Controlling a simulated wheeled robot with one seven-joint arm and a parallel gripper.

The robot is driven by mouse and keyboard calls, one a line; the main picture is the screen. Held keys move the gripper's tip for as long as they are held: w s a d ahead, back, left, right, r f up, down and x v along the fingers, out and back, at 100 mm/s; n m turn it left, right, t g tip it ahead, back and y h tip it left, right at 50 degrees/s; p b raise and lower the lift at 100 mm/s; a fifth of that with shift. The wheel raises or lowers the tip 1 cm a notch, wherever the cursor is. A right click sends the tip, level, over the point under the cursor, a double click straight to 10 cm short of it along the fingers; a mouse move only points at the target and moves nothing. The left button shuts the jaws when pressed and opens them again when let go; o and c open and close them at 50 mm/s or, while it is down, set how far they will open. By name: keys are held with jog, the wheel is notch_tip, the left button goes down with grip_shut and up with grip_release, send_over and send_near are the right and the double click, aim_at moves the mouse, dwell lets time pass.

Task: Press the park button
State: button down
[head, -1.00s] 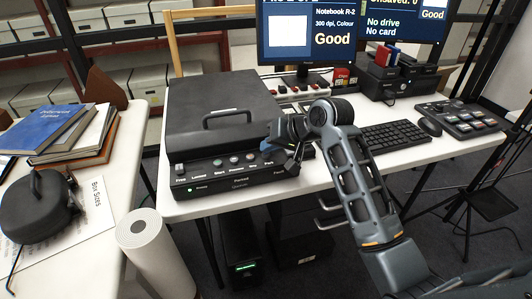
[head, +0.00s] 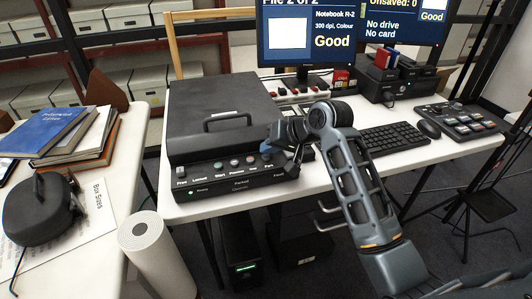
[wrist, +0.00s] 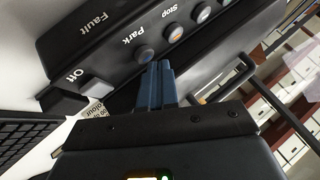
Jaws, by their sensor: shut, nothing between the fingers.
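The black flatbed scanner (head: 222,102) sits on the white table, with a row of labelled round buttons on its front panel. In the wrist view, the park button (wrist: 146,54) is a small blue-grey disc beside the printed word "Park". In the head view, my gripper (head: 268,147) is at the right end of the button row.
The scanner lid has a raised handle (head: 226,118). A keyboard (head: 394,137), mouse (head: 429,129) and control pad (head: 459,120) lie to the right. Monitors (head: 308,35) stand behind. Books (head: 70,135) lie on the left table, and a white roll (head: 155,255) stands between the tables.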

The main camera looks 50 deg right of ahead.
aim_at(269, 157)
jog(key=shift+r+p, duration=0.3)
jog(key=shift+r, duration=0.15)
notch_tip(269, 157, up, 5)
jog(key=p, duration=0.5)
dwell(0.9)
